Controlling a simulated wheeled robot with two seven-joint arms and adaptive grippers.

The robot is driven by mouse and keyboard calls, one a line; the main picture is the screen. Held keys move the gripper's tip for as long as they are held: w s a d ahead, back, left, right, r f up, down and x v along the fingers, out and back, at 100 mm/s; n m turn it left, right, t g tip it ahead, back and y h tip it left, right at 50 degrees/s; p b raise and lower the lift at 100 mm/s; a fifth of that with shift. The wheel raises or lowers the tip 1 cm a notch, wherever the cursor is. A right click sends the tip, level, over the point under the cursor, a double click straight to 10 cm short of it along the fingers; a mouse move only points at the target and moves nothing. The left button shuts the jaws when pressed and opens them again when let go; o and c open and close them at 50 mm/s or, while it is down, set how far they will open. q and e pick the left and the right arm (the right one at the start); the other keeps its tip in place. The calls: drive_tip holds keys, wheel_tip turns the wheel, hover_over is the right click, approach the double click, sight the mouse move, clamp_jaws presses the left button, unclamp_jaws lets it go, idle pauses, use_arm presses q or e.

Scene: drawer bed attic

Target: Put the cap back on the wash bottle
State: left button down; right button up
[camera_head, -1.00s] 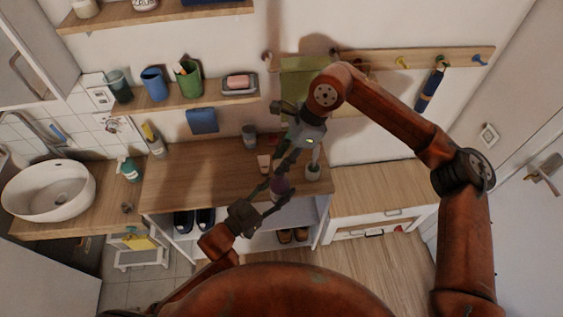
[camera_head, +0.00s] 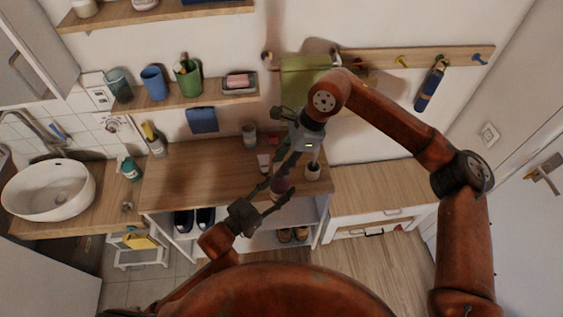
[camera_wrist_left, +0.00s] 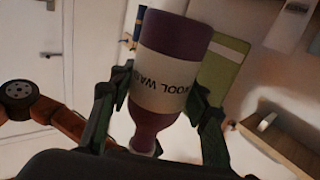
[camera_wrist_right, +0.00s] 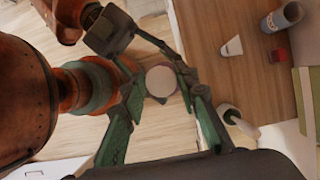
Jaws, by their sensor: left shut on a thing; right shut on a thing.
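The purple wash bottle (camera_wrist_left: 172,65) has a pale label reading "WOOL WA…". My left gripper (camera_head: 273,192) is shut around it and holds it in front of the wooden counter; its fingers (camera_wrist_left: 158,110) flank the bottle in the left wrist view. The bottle also shows in the head view (camera_head: 281,187). My right gripper (camera_head: 283,172) is just above the bottle, fingers pointing down, shut on the round white cap (camera_wrist_right: 161,81). In the right wrist view, purple shows around the cap, directly below it. I cannot tell whether the cap is seated on the neck.
A white tube (camera_head: 263,163), a grey cup (camera_head: 249,133) and a white holder (camera_head: 313,171) stand on the counter (camera_head: 195,172) close to my grippers. A green towel (camera_head: 302,82) hangs behind.

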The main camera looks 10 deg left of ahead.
drive_tip(key=shift+f, duration=0.55)
